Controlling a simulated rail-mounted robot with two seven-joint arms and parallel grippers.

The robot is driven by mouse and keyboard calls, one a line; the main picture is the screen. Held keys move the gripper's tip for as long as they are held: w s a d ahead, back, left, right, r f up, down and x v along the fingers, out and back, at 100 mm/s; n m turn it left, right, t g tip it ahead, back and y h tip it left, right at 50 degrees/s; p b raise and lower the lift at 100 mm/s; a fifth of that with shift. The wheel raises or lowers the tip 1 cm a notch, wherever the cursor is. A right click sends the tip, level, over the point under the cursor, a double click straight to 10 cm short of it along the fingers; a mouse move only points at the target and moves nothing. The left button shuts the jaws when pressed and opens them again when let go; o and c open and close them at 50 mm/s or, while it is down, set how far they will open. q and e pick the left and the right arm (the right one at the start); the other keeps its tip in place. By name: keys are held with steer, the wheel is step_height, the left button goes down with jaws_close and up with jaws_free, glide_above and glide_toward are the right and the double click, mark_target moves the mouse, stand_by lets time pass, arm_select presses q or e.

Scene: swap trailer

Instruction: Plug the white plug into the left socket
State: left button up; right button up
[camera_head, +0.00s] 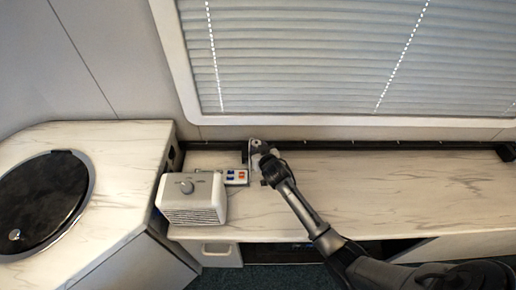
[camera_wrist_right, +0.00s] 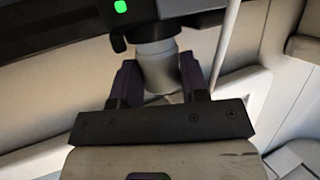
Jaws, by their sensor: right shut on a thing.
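In the wrist view my right gripper (camera_wrist_right: 160,85) is shut on the white plug (camera_wrist_right: 158,64), a pale round body between its two dark fingers. The plug's far end meets or lies just before a dark panel (camera_wrist_right: 60,22) with a green light; I cannot tell whether it is seated. In the head view my right gripper (camera_head: 264,160) is at the back of the counter and largely hides the plug. The sockets are not clearly visible, so I cannot tell which one the plug faces. My left gripper is not in view.
A white box-shaped appliance with a knob (camera_head: 195,198) stands left of my right gripper. A small unit with blue and red switches (camera_head: 236,177) is beside it. The marble counter (camera_head: 400,190) is clear to the right. A window with blinds (camera_head: 310,55) is behind.

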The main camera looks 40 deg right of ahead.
steer(key=shift+f, duration=0.3)
steer(key=o, duration=1.1)
steer(key=shift+s, duration=0.15)
steer(key=shift+b+v, duration=0.75)
steer(key=shift+v, duration=6.05)
steer(key=shift+d, duration=0.1)
